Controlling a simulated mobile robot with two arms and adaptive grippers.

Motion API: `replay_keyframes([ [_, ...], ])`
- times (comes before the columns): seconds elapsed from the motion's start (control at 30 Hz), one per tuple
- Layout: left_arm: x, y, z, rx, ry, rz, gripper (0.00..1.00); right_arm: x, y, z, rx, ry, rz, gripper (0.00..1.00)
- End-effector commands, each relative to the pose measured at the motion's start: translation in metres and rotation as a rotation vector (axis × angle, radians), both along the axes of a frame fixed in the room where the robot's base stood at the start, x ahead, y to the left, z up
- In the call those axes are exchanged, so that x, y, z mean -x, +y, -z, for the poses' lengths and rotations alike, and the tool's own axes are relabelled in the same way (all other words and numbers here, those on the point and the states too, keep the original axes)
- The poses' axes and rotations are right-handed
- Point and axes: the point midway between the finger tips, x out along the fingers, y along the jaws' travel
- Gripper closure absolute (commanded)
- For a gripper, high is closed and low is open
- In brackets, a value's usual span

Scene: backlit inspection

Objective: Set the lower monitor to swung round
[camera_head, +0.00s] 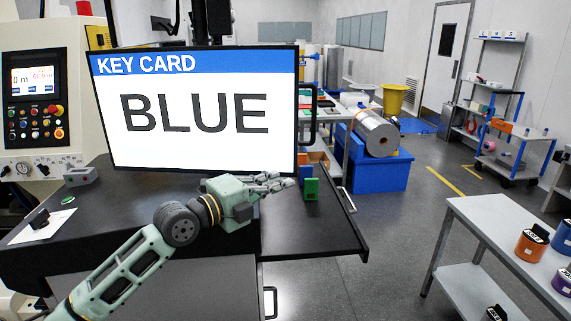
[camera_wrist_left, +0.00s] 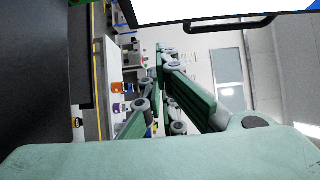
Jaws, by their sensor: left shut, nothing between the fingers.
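A large monitor (camera_head: 195,125) stands over the dark bench, its screen facing me and reading "KEY CARD BLUE". A black handle (camera_head: 313,115) sticks out from its right edge. In the left wrist view, the bright screen edge (camera_wrist_left: 225,8) and the handle (camera_wrist_left: 230,24) show at the top. My left gripper (camera_head: 284,183) is shut and empty, in front of the monitor's lower right corner and apart from the handle in the picture. Its fingers (camera_wrist_left: 160,75) fill the middle of the wrist view. My right gripper is not in view.
A control panel (camera_head: 36,95) is at left. A grey table (camera_head: 500,225) with several coloured pots is at right. The floor between bench and table is clear.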

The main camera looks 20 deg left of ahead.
Motion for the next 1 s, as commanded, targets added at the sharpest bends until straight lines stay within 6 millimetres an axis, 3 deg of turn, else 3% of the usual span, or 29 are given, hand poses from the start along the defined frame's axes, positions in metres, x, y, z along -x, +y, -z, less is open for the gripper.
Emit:
replay_keyframes([
  [0.03,-0.01,-0.004,-0.007,0.008,-0.001,0.0,1.0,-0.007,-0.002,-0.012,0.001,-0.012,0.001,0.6],
  [0.13,-0.027,-0.012,-0.007,0.007,-0.001,0.001,1.0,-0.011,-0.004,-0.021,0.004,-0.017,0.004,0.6],
  [0.4,-0.054,0.002,-0.001,0.003,0.001,-0.002,1.0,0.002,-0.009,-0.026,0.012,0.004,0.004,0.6],
  [0.6,-0.06,0.005,0.0,0.001,0.0,0.0,1.0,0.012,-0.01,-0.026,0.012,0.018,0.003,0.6],
  [0.87,-0.06,0.005,0.0,0.001,0.0,0.0,1.0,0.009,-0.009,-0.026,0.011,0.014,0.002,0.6],
  [1.0,-0.065,0.003,0.004,-0.001,-0.001,0.001,1.0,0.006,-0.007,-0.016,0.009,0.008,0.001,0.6],
])
